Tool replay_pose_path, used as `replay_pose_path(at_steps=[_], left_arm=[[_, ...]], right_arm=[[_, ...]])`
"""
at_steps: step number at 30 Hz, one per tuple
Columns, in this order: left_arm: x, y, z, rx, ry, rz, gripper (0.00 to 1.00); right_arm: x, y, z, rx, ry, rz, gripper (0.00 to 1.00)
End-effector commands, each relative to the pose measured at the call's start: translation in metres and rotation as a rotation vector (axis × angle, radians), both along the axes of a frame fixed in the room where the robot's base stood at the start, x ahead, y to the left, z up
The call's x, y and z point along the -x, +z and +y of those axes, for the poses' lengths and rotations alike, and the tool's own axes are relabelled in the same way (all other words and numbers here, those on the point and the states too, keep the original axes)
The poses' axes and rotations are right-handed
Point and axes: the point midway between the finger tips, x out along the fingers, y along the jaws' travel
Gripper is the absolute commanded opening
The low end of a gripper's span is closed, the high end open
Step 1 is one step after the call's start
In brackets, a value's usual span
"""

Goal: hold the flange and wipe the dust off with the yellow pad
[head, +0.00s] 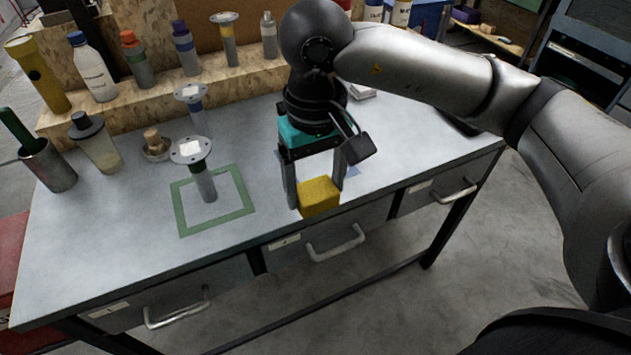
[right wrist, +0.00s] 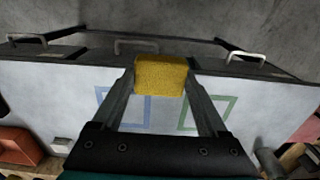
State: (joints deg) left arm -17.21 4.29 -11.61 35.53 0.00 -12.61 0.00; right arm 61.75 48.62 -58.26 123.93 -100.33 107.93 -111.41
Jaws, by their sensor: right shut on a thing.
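A flange (head: 206,184) with a round pale disc on top and a grey stem stands upright inside the green square outline (head: 181,214) on the workbench. A lighter patch shows on its disc; I cannot tell if it is dust. My right gripper (head: 318,190) is shut on the yellow pad (head: 320,198), to the right of the flange and apart from it, near the bench's front edge. In the right wrist view the yellow pad (right wrist: 160,76) sits between both fingers. My left gripper is not in view.
A similar disc-topped piece (head: 193,97) stands behind the flange. A wooden shelf (head: 145,102) at the back holds several bottles and a yellow torch (head: 38,75). A grey cup (head: 48,165) stands at left. A blue outline (right wrist: 124,126) lies under my right gripper. The bench's front right is clear.

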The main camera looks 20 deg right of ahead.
Motion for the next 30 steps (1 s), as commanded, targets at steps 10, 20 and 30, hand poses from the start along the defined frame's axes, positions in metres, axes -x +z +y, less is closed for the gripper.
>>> replay_pose_path(at_steps=[10, 20, 30], left_arm=[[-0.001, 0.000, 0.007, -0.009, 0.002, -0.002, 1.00], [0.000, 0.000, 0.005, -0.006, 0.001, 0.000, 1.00], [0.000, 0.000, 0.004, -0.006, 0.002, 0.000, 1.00]], right_arm=[[-0.011, 0.002, 0.007, -0.001, -0.027, 0.000, 0.32], [-0.076, 0.020, 0.049, -0.001, -0.228, -0.001, 0.32], [-0.134, 0.048, 0.097, 0.000, -0.454, -0.001, 0.32]])
